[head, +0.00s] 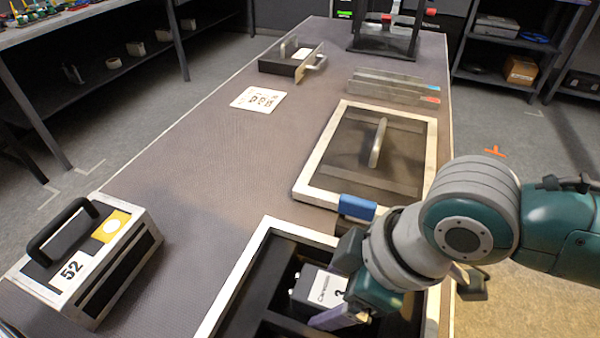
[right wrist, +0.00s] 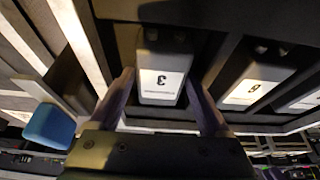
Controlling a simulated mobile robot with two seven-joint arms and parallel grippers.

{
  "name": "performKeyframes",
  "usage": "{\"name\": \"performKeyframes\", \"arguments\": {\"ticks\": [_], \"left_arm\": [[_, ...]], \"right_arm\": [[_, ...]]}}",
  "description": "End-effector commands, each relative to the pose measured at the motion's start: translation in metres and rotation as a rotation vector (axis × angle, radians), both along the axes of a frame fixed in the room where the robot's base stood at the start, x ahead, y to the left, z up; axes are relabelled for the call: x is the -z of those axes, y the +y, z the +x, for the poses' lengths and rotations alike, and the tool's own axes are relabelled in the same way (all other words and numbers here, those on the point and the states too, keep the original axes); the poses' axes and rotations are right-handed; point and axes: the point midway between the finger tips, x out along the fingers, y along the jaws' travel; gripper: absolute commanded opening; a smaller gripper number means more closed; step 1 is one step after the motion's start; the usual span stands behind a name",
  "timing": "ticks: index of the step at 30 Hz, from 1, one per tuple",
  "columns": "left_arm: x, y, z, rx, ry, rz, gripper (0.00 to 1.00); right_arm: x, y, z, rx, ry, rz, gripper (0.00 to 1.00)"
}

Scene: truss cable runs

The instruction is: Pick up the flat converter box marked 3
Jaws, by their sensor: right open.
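The converter box marked 3 (head: 322,288) is dark with a white label and lies in a compartment of the open tray at the front of the table. It also shows in the right wrist view (right wrist: 162,75), its label upside down. My right gripper (head: 342,306) is over the tray at this box. In the right wrist view the two fingers of my right gripper (right wrist: 163,98) are apart, one on each side of the box. I cannot tell whether they touch it. Part of the box is hidden behind the gripper in the head view. My left gripper is not in view.
The tray (head: 232,272) has a raised pale rim and inner dividers. A second box (right wrist: 254,85) with a white label sits in the neighbouring compartment. A blue block (head: 357,207) is at the tray's far edge. A handled case marked 52 (head: 118,264) stands left; the table between is clear.

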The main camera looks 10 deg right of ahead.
Motion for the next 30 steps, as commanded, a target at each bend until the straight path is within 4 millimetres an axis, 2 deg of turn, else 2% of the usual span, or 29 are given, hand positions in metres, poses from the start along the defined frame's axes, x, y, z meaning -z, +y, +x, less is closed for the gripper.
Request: {"name": "performKeyframes", "arguments": {"ticks": [16, 30], "left_arm": [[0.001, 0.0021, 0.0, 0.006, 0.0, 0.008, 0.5], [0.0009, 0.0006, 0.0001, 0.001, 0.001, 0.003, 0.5]], "right_arm": [[0.0042, 0.0001, -0.0003, 0.001, 0.001, 0.001, 0.79], [0.004, 0.0002, -0.0002, 0.0, 0.001, 0.001, 0.26]]}}
